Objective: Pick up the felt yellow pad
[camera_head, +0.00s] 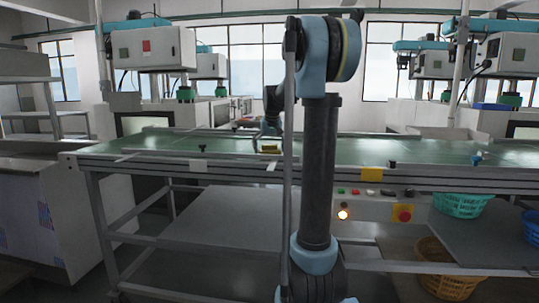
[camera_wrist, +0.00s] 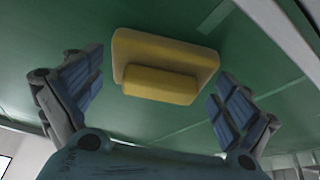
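The yellow felt pad (camera_wrist: 165,55) lies on the green conveyor belt (camera_wrist: 40,35). In the wrist view it is a flat yellow slab with a smaller raised yellow block on it. My gripper (camera_wrist: 155,95) is open, with one finger on each side of the pad and clear space between each finger and it. In the head view the pad (camera_head: 270,149) is a small yellow shape on the belt (camera_head: 400,153). My arm hides much of the gripper there, and the gap between gripper and pad cannot be told.
A metal rail (camera_head: 230,165) runs along the belt's front edge, with a control panel and red button (camera_head: 404,215) below. A teal basket (camera_head: 458,203) and an orange basket (camera_head: 446,272) are at the lower right. The belt to the right is mostly clear.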

